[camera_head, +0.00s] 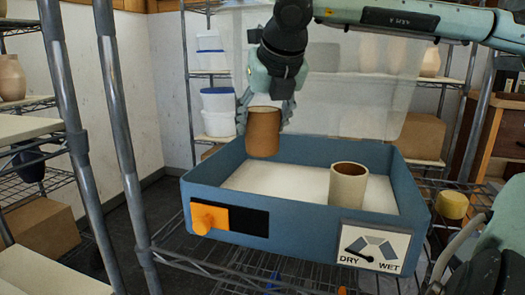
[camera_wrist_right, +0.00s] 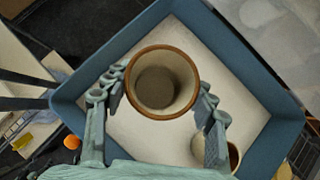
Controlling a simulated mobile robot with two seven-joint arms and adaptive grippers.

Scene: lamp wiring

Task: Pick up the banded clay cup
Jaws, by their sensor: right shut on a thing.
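My right gripper (camera_head: 265,104) is shut on the brown clay cup (camera_head: 263,133), a finger on each side of it. The cup is held upright above the blue box, over its back left part. In the right wrist view the cup's open mouth (camera_wrist_right: 161,84) shows a brown rim and a greyish inside, between the fingers (camera_wrist_right: 160,92). A second cup, cream with a brown inside (camera_head: 348,186), stands upright in the box, and it is partly hidden by a finger in the wrist view (camera_wrist_right: 233,155). My left gripper is not in view.
The blue box (camera_head: 290,240) has a pale floor, an orange knob (camera_head: 207,217) and a DRY/WET dial (camera_head: 372,248) on its front. A clear lid (camera_head: 345,95) stands raised behind. Wire shelf posts (camera_head: 115,130) stand left. A yellow piece (camera_head: 453,204) lies right of the box.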

